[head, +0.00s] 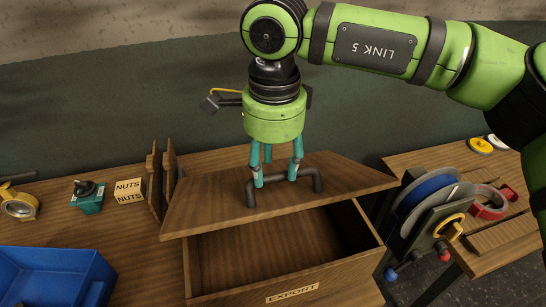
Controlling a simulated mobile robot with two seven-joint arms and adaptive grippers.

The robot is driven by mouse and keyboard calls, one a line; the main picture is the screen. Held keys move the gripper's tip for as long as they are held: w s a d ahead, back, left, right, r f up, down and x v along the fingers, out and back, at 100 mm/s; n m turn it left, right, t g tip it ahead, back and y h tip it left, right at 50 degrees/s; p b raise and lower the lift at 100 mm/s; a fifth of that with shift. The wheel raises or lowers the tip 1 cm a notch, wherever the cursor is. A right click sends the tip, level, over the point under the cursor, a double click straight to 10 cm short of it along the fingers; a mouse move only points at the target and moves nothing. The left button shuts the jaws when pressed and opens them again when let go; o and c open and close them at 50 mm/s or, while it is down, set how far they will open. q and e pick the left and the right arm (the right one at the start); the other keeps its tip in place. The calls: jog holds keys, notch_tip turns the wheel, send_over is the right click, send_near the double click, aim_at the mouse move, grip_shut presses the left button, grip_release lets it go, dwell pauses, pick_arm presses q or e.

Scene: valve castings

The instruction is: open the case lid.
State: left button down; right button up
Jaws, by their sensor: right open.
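The wooden case (290,290), labelled EXPORT on its front, stands on the bench. Its wooden lid (220,203) is raised and tilted, with its near edge above the box, and the dark, empty-looking inside shows below it. A dark bar handle (317,182) is fixed on the lid's upper face. My right gripper (275,180) comes down from above with its teal fingers open at the handle's bar. I cannot tell whether the fingertips touch the handle. My left gripper is not in view.
A blue bin (55,275) is at the lower left. A NUTS box (129,191), a teal valve (88,196) and upright wooden boards (155,182) stand left of the case. At right, a rack (432,225) holds discs beside a red tape roll (487,203).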

jog(key=shift+f, duration=0.25)
jog(key=shift+s, duration=0.2)
grip_shut()
grip_release()
jog(key=shift+w+f, duration=0.1)
jog(key=shift+w, duration=0.1)
jog(key=shift+s, duration=0.1)
notch_tip(320, 180, up, 12)
jog(key=shift+s, duration=0.3)
